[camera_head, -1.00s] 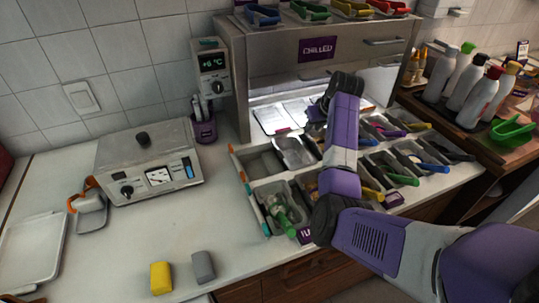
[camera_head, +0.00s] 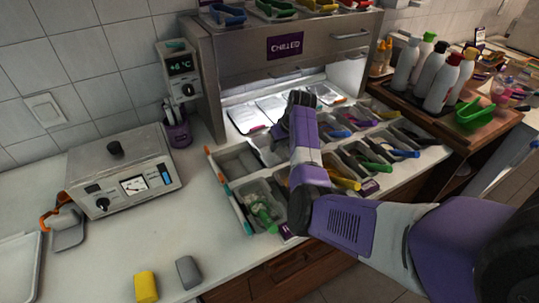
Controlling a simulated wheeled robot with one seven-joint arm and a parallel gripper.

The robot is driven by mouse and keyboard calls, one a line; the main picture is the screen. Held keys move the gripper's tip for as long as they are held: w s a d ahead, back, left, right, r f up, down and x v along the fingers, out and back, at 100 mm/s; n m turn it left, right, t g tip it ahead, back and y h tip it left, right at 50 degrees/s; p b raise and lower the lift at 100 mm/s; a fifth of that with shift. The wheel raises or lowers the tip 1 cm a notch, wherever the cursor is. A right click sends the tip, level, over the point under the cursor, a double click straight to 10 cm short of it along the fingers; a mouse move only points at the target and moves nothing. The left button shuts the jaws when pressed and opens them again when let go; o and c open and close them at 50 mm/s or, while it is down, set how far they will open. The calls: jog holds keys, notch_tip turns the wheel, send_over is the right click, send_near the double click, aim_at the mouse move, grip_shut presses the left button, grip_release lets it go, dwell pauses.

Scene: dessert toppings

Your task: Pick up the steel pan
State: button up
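Several grey metal pans sit in the topping rack in front of the chilled cabinet. An empty-looking pan (camera_head: 238,162) is at the rack's back left, and another grey pan (camera_head: 268,153) is just right of it, partly behind my arm. I cannot tell which one is the steel pan. My gripper (camera_head: 282,128) is at the end of my purple arm, above the back row of the rack, near the second pan. Its fingers are too small and dark to show whether they are open or shut.
The chilled cabinet (camera_head: 287,70) stands close behind. A steel appliance (camera_head: 125,172) is on the left. Yellow (camera_head: 146,287) and grey (camera_head: 188,272) blocks lie at the front. Bottles (camera_head: 435,75) stand at the right. The counter left of the rack is mostly clear.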

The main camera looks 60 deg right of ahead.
grip_shut()
dwell(1.4)
